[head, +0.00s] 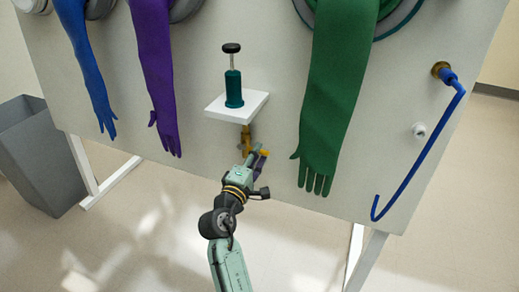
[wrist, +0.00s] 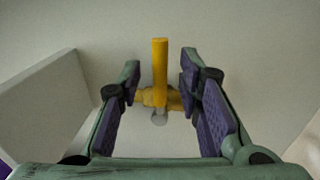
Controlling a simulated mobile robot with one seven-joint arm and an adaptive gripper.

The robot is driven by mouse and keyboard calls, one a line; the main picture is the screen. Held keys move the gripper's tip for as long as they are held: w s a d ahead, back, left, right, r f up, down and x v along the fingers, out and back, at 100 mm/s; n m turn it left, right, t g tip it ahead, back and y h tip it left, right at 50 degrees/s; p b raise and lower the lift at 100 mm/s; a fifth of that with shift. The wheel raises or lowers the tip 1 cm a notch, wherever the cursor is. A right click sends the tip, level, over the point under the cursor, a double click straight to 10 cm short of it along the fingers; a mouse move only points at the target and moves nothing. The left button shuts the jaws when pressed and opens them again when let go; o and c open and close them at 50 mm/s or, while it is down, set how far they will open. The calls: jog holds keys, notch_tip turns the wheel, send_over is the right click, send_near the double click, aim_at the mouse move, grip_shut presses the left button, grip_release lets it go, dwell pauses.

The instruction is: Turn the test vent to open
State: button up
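A yellow lever valve (wrist: 160,70), which I take for the test vent, sits on the panel below the small white shelf. In the wrist view its lever stands upright in the picture, with a yellow body and a round grey end below it. In the head view the valve (head: 246,136) is partly hidden by my gripper (head: 257,158). In the wrist view my gripper (wrist: 160,82) is open, with one purple-padded finger on each side of the lever. Gaps show between the lever and both fingers. Whether the fingertips touch the valve body behind cannot be told.
A white shelf (head: 258,105) holding a teal pump (head: 233,90) juts out just above the valve. A green glove (head: 335,100) hangs close on the right, a purple glove (head: 155,70) on the left.

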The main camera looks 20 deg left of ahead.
jog(key=shift+w+r, duration=0.1)
jog(key=shift+w, duration=1.05)
jog(key=shift+c, duration=0.4)
grip_shut()
